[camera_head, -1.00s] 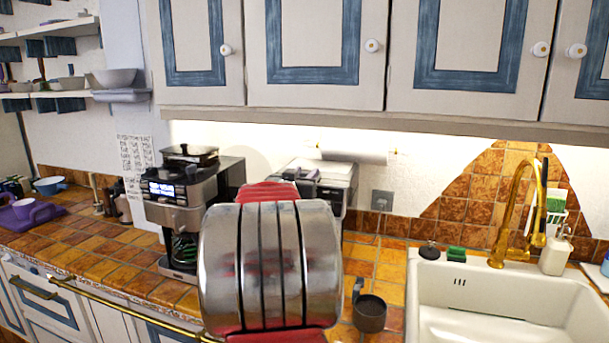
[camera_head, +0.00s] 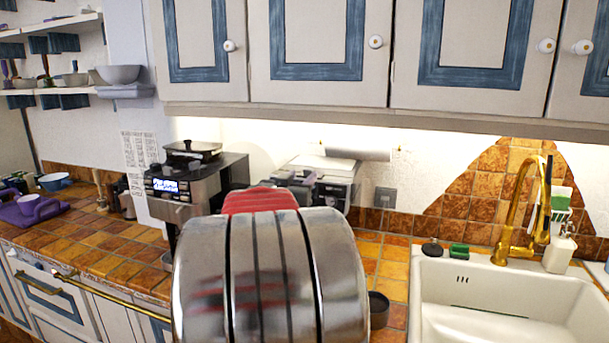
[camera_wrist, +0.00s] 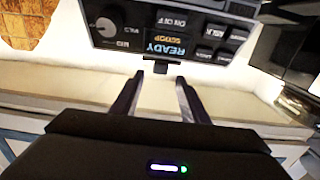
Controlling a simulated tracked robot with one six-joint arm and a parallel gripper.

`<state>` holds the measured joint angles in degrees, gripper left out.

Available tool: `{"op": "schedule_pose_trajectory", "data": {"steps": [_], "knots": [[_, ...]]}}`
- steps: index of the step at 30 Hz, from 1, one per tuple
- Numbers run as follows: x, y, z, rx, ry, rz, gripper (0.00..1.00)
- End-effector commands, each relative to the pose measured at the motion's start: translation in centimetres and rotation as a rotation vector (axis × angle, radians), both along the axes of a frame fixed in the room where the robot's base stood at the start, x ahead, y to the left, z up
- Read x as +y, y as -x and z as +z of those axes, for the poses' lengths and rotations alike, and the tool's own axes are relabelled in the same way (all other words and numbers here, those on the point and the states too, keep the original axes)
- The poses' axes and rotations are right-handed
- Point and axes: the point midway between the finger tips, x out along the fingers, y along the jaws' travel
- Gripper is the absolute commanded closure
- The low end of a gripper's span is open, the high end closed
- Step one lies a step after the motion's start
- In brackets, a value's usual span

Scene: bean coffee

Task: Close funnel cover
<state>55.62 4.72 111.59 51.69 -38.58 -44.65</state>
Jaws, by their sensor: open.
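A coffee machine (camera_head: 203,176) with a lit display stands on the counter left of centre in the head view. A dark, flat, pan-shaped lid (camera_head: 192,149) is on its top; I cannot tell whether this is the funnel cover or how far it is open. In the wrist view the machine's control panel (camera_wrist: 180,30) shows upside down, reading "READY SCOOP". A small dark tab (camera_wrist: 160,66) juts from the panel's edge. My gripper (camera_wrist: 158,80) is open and empty, with the tab just beyond its fingertips.
A second grey appliance (camera_head: 322,178) stands right of the coffee machine. A dark cup (camera_head: 378,309) shows partly beside my arm. The white sink (camera_head: 430,300) with a gold tap (camera_head: 515,215) is at right.

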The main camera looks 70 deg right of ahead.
Motion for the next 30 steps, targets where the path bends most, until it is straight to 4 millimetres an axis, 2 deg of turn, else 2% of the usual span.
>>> {"op": "schedule_pose_trajectory", "data": {"steps": [9, 15, 30], "knots": [[4.7, 0.3, 0.0, 0.0, 0.001, 0.003, 0.59], [6.7, 0.5, 0.0, 0.001, 0.001, 0.002, 0.59], [7.1, 0.5, -0.1, 0.001, 0.0, 0.002, 0.59]]}}
